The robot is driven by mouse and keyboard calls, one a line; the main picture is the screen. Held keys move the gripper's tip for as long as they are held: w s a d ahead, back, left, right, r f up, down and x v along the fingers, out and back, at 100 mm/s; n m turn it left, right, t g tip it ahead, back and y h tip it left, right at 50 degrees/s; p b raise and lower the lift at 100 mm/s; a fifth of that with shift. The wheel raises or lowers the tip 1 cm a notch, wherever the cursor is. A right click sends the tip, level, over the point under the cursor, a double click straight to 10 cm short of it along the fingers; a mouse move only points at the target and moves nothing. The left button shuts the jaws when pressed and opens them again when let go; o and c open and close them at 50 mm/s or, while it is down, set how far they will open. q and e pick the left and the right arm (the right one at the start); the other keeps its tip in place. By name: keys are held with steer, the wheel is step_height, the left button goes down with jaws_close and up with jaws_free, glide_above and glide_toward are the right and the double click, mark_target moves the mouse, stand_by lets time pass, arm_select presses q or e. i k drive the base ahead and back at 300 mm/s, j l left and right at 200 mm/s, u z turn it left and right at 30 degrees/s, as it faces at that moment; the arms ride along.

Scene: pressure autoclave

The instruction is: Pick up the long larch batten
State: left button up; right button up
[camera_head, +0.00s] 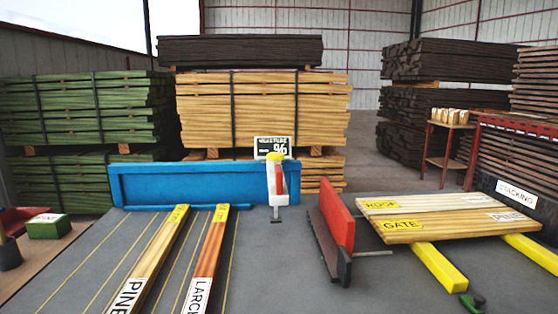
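The larch batten (210,255) is a long reddish-brown strip with a yellow tag at its far end and a white label reading "LARC…" near its close end. It lies on the grey table, pointing away from me, and its near end runs out of the bottom of the view. A paler batten labelled "PINE" (155,255) lies to its left, with a gap between them. Neither of my grippers is in view.
A blue fence (200,187) stands behind the battens, with a white and red device (277,184) at its right end. A red and black upright plate (333,235) stands right of the battens. Boards labelled "GATE" (440,222) rest on yellow bars (440,268) at right.

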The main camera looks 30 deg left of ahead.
mark_target(198, 299)
steer(key=u, duration=1.3)
steer(key=j, duration=0.2)
steer(key=i+z, duration=0.05)
